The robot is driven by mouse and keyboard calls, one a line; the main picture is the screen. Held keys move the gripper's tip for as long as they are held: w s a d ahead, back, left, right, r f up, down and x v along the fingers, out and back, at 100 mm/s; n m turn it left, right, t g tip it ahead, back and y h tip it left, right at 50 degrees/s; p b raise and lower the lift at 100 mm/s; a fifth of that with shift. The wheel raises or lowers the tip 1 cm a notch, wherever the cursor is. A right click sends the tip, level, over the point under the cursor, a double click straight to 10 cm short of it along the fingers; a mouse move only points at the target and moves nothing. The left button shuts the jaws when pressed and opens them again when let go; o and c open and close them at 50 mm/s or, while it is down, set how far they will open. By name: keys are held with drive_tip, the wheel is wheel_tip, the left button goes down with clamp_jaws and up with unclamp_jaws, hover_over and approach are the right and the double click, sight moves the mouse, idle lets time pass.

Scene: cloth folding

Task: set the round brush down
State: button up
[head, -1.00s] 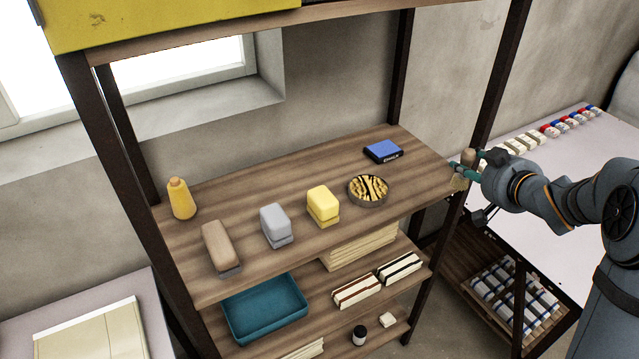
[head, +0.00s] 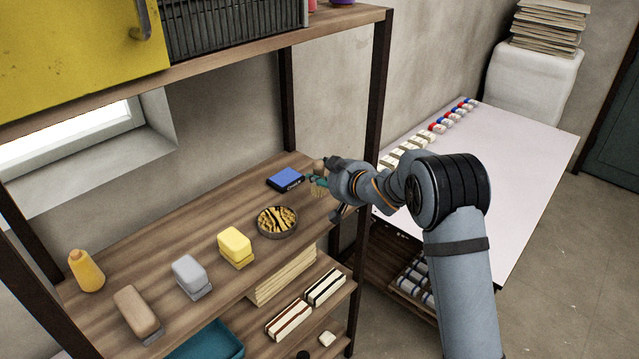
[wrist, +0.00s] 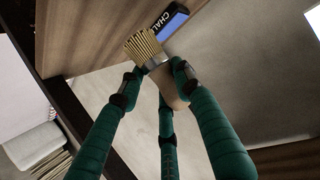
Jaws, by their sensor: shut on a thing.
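The round brush shows in the wrist view with pale straw bristles (wrist: 143,46), a metal band and a tan handle. In the head view it is small, its bristles (head: 318,190) pointing down at the right end of the wooden shelf board (head: 215,215). My gripper (wrist: 156,69), with green fingers, is shut on the brush around the band and handle. It also shows in the head view (head: 320,180), just right of the blue chalk box (head: 286,178). I cannot tell whether the bristles touch the board.
A round tin (head: 277,223) with a striped top, a yellow block brush (head: 235,246), a grey one (head: 190,275), a brown one (head: 136,309) and a yellow bottle (head: 86,270) line the board. A dark shelf post (head: 377,95) stands close by my arm. The board's back left is clear.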

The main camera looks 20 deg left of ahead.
drive_tip(key=shift+w+a+f, duration=0.15)
drive_tip(key=shift+a, duration=0.05)
drive_tip(key=shift+a+f, duration=0.1)
drive_tip(key=shift+f, duration=0.25)
wheel_tip(320, 180, down, 4)
drive_tip(key=shift+r+p, duration=0.25)
drive_tip(key=shift+p, duration=0.25)
drive_tip(key=shift+f, duration=0.2)
drive_tip(key=o, duration=1.1)
drive_tip(key=shift+r, duration=0.1)
drive_tip(key=shift+o, duration=0.3)
